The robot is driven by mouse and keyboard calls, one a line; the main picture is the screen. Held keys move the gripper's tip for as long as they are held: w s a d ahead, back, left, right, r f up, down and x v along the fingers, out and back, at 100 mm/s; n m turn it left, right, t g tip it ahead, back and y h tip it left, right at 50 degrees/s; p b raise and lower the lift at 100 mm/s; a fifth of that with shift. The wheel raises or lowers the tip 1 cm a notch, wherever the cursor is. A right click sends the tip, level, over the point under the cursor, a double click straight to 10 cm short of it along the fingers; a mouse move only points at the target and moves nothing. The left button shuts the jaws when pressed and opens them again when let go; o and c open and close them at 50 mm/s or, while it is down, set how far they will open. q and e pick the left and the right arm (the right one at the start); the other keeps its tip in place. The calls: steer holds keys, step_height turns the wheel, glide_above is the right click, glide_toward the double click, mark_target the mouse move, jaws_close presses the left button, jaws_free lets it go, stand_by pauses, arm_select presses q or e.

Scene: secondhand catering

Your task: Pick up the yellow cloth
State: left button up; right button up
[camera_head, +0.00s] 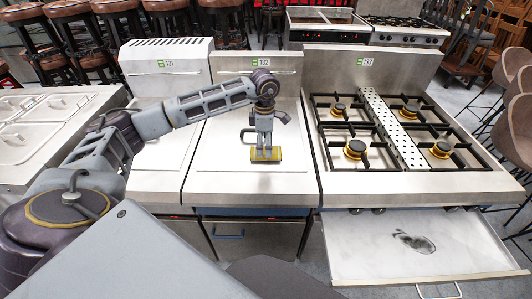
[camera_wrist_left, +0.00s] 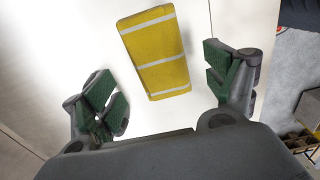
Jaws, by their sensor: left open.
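The yellow cloth (camera_head: 266,156) lies on the white top of the middle unit, below my left gripper in the head view. In the left wrist view the cloth (camera_wrist_left: 155,52) is a folded yellow rectangle with pale stripes, slightly tilted. My left gripper (camera_head: 264,148) points down over the cloth and partly covers it. In the left wrist view its two green-padded fingers (camera_wrist_left: 165,92) are wide apart, with the cloth between and beyond them. The gap between fingertips and cloth is hard to judge. My right gripper is not in view.
A stove (camera_head: 459,181) with several burners and a perforated strip stands to the right, with an open drawer (camera_head: 365,247) below it. Stools (camera_head: 60,10) stand behind at left. The white top (camera_head: 220,172) around the cloth is mostly clear.

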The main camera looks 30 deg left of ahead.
arm_select(q)
step_height(320, 180, down, 2)
steer(key=shift+f, duration=0.45)
steer(key=c, duration=1.1)
steer(key=shift+o, duration=0.2)
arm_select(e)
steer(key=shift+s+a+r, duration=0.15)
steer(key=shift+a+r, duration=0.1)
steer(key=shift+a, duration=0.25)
